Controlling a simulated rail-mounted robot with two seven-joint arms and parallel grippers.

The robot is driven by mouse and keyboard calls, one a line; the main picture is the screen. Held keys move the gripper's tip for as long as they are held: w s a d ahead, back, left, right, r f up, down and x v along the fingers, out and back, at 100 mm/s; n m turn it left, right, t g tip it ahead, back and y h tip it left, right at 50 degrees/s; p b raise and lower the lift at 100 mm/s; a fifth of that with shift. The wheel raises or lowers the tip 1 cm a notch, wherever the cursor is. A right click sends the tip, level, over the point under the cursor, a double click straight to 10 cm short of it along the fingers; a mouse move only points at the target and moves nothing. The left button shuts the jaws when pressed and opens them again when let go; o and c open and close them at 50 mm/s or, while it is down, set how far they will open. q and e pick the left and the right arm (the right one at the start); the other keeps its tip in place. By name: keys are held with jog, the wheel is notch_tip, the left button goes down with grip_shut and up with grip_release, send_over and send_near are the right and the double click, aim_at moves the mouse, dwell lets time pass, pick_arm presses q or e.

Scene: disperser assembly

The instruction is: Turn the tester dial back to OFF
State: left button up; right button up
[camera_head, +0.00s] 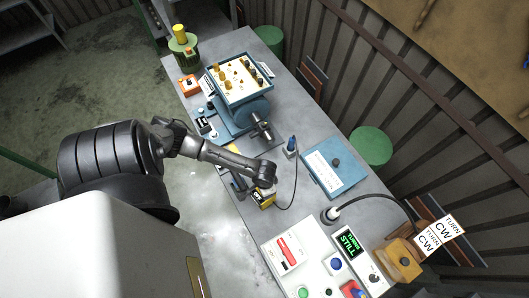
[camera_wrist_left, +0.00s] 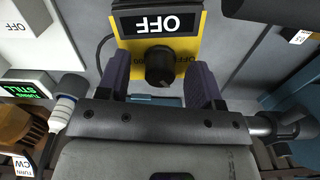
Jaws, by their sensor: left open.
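The tester (camera_wrist_left: 190,48) is a yellow box with a black display that reads OFF, upside down in the left wrist view. Its dial (camera_wrist_left: 160,68) is a black round knob below the display. In the head view only a small yellow part of the tester (camera_head: 267,202) shows beside my wrist. My left gripper (camera_wrist_left: 160,85) is open, with one dark finger on each side of the dial. Gaps show between the fingers and the knob. In the head view the left gripper (camera_head: 250,191) is low over the bench's near edge. My right gripper is not in view.
A black cable runs from the tester to a blue-tipped probe (camera_head: 291,146). A blue panel (camera_head: 335,166) lies to the right. A box with a green TURN STILL display (camera_head: 348,242) and a white panel with a red switch (camera_head: 288,250) stand at the near end. A blue machine (camera_head: 243,80) stands farther back.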

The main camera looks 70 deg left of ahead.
pick_arm(q)
notch_tip(320, 180, up, 14)
jog(key=shift+f+b, duration=0.25)
jog(key=shift+b, duration=0.1)
dwell(0.4)
